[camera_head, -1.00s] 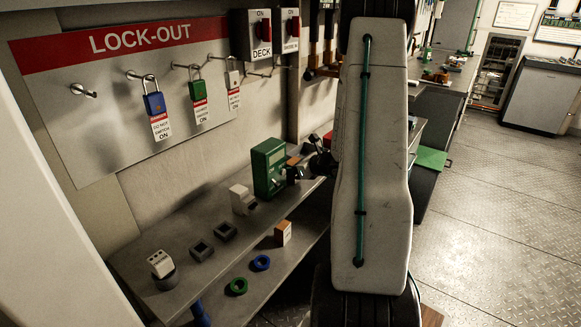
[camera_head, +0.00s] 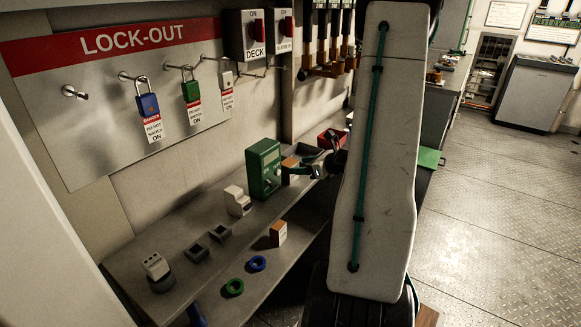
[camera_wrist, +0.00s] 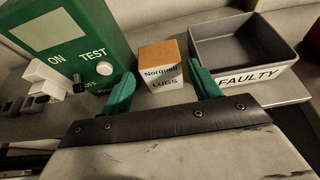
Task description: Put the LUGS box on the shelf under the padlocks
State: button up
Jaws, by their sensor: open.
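The LUGS box (camera_wrist: 162,72), white with a tan top, stands upright between the spread green fingers of my gripper (camera_wrist: 162,88) in the wrist view. The gripper is open, with one finger to each side of the box; contact cannot be told. In the head view my gripper (camera_head: 298,170) is beside the green test unit (camera_head: 263,168), and the arm partly hides this area. The shelf (camera_head: 130,258) runs below the lock-out board. A blue padlock (camera_head: 147,104), a green padlock (camera_head: 191,91) and a pale padlock (camera_head: 226,79) hang above it.
A grey FAULTY tray (camera_wrist: 243,45) stands right of the box, and the test unit (camera_wrist: 66,38) is to its left. Small dark and white parts sit along the shelf. A similar box (camera_head: 278,233), a blue ring (camera_head: 257,263) and a green ring (camera_head: 234,287) lie lower down.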

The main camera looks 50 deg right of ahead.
jog(key=shift+v, duration=2.15)
